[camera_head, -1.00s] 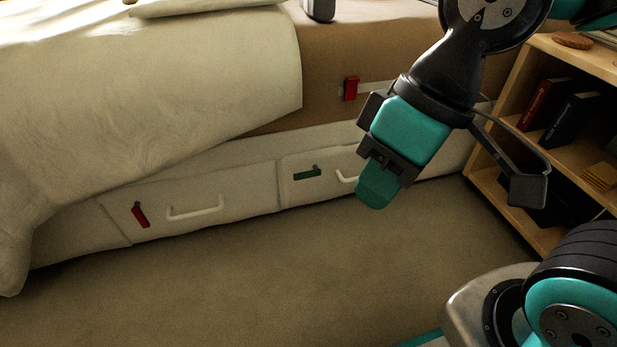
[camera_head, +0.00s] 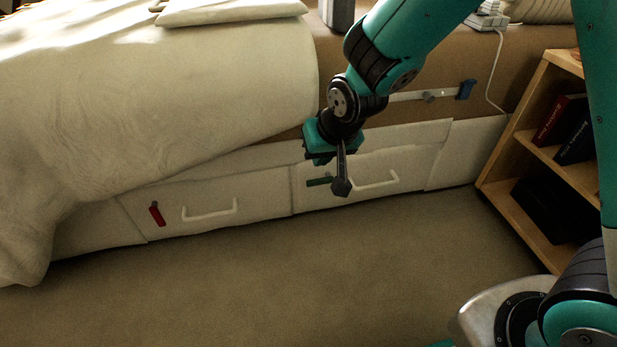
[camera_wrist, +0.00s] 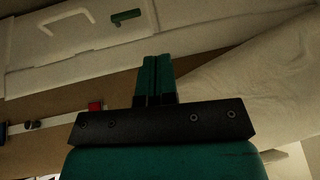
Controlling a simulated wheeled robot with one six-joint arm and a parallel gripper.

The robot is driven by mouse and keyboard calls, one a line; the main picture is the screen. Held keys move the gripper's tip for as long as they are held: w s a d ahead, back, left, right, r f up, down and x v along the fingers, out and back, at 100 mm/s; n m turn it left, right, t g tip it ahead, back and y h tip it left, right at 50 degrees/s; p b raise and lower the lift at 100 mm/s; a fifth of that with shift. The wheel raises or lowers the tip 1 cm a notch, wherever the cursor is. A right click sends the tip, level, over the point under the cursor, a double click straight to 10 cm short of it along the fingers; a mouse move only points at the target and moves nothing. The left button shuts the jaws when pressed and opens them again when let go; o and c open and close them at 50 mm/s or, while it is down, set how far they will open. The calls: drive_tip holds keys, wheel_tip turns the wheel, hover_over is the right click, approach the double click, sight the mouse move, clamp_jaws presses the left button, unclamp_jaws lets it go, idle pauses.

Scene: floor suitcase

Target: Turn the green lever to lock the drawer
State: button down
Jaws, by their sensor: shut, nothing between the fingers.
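The green lever (camera_head: 319,181) lies nearly horizontal on the front of the right white drawer (camera_head: 408,173), left of its handle (camera_head: 376,184). The drawer front looks flush with the bed base. In the wrist view the green lever (camera_wrist: 125,17) shows near the top, beyond and a little left of the fingertips. My gripper (camera_head: 319,156) is just above the lever in the head view and points away from that camera, so its tips are partly hidden. In the wrist view my gripper (camera_wrist: 158,62) has its teal fingers together and empty, apart from the lever.
The left drawer has a tilted red lever (camera_head: 157,214) and a white handle (camera_head: 210,213). A rail above carries a blue block (camera_head: 466,89) and a grey knob (camera_head: 429,96). A bedspread (camera_head: 150,110) hangs at left. A wooden bookshelf (camera_head: 548,190) stands at right. The front floor is clear.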

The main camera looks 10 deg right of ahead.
drive_tip(key=w+f+m+t+h+p, duration=0.1)
drive_tip(key=w+f+t+h, duration=0.1)
drive_tip(key=w+f, duration=0.55)
drive_tip(key=t, duration=0.2)
approach(307, 181)
drive_tip(key=v, duration=0.3)
drive_tip(key=shift+a+p, duration=0.1)
drive_tip(key=shift+p, duration=0.2)
drive_tip(key=b+x, duration=0.5)
drive_tip(key=x, duration=0.4)
drive_tip(key=shift+w+f+b, duration=0.25)
drive_tip(key=shift+w+b, duration=0.15)
